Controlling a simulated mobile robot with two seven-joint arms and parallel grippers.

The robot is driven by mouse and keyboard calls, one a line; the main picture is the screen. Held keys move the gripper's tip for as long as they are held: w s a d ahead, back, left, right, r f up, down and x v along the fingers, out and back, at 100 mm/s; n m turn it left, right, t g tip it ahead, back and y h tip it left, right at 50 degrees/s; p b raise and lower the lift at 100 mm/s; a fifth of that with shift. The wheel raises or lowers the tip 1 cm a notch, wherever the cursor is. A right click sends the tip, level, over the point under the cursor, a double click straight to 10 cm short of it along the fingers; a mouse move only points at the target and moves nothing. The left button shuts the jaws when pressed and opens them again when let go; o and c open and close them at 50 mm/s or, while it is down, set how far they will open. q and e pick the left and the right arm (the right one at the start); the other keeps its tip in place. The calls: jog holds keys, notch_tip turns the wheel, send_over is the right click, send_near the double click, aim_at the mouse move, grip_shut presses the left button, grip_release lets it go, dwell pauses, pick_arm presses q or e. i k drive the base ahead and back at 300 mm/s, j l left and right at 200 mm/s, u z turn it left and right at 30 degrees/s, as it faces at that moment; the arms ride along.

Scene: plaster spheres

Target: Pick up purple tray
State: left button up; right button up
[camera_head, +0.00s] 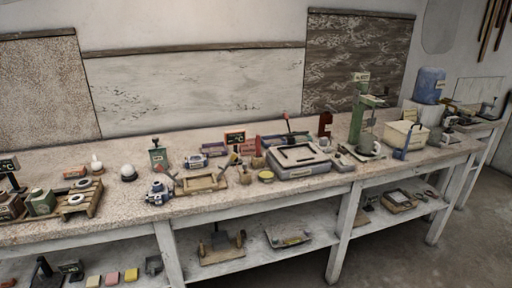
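I see no tray that is clearly purple. A pale, greyish shallow tray (275,241) lies on the lower shelf near the middle, with small coloured bits in it that are too small to make out. A light wooden tray (217,184) sits on the bench top left of centre. A brown tray-like box (388,204) stands on the lower shelf at the right. Neither of my grippers shows in the head view.
The long speckled bench (330,194) is crowded. It holds a large grey boxy device (311,171), a green stand (356,118), a cream bin (405,137) and a white sphere (128,172). Small coloured blocks (112,279) lie on the lower left shelf. Open floor (400,260) is at right front.

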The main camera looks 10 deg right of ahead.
aim_at(215, 149)
jog(key=j+z, duration=0.25)
jog(key=j, duration=0.25)
jog(key=k+j+z, duration=0.1)
jog(key=j+z, duration=0.15)
jog(key=j, duration=0.3)
jog(key=k+j+z, duration=0.1)
jog(key=j+z, duration=0.15)
jog(key=j, duration=0.25)
jog(key=i+l+u, duration=0.1)
jog(key=i+l, duration=0.15)
jog(key=i+l+u, duration=0.1)
jog(key=i+l, duration=0.15)
jog(key=l, duration=0.2)
jog(key=i+l+u, duration=0.1)
jog(key=l, duration=0.3)
jog(key=i+l+u, duration=0.1)
jog(key=i+l, duration=0.25)
jog(key=i+l+u, duration=0.1)
jog(key=l, duration=0.35)
jog(key=i, duration=0.1)
